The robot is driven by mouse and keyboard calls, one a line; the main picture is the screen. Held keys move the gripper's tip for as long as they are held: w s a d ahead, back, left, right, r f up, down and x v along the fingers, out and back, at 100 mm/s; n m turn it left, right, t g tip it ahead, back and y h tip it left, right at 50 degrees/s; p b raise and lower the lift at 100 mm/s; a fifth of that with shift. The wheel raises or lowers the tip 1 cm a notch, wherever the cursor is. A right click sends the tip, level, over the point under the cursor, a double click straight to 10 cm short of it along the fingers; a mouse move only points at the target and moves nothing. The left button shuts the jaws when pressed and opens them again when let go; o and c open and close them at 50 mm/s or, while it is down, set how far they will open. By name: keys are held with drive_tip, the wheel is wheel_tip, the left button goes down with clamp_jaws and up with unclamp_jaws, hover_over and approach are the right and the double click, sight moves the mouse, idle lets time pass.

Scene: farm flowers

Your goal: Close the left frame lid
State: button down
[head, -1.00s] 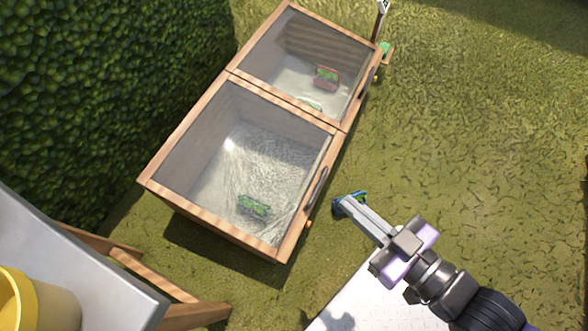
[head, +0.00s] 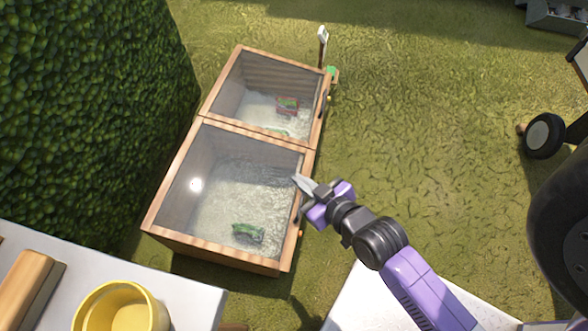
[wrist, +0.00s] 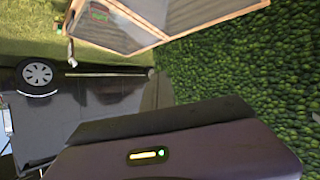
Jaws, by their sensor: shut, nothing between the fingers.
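A wooden cold frame with two glass-topped boxes stands on the grass in the head view. The nearer box has a glass lid (head: 205,190) in a wooden border, which looks flat down on the box; small gaps cannot be told. A green plant tray (head: 248,233) shows through the glass. The farther box's lid (head: 250,85) also looks down, with a red and green item (head: 287,105) beneath. My gripper (head: 299,183) is shut and empty, at the nearer lid's right edge, partly covering its handle. Contact cannot be told. The frame (wrist: 130,25) also shows tilted in the wrist view.
A hedge (head: 70,120) runs along the left. A pale table with a yellow pot (head: 120,308) is at the lower left. A wheeled cart (head: 545,135) stands at the right. Open grass (head: 430,110) lies right of the frame.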

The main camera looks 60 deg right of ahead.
drive_tip(key=w+d+r+n+g+y+p, duration=0.15)
drive_tip(key=w+d+g+p, duration=0.25)
drive_tip(key=w+d+p, duration=0.4)
wheel_tip(320, 180, down, 14)
drive_tip(key=s+n+g+y+b, duration=0.1)
drive_tip(key=s+n+g+y, duration=0.1)
drive_tip(key=n+y, duration=0.3)
drive_tip(key=shift+a+g, duration=0.4)
drive_tip(key=shift+g, duration=0.4)
drive_tip(key=shift+r, duration=0.1)
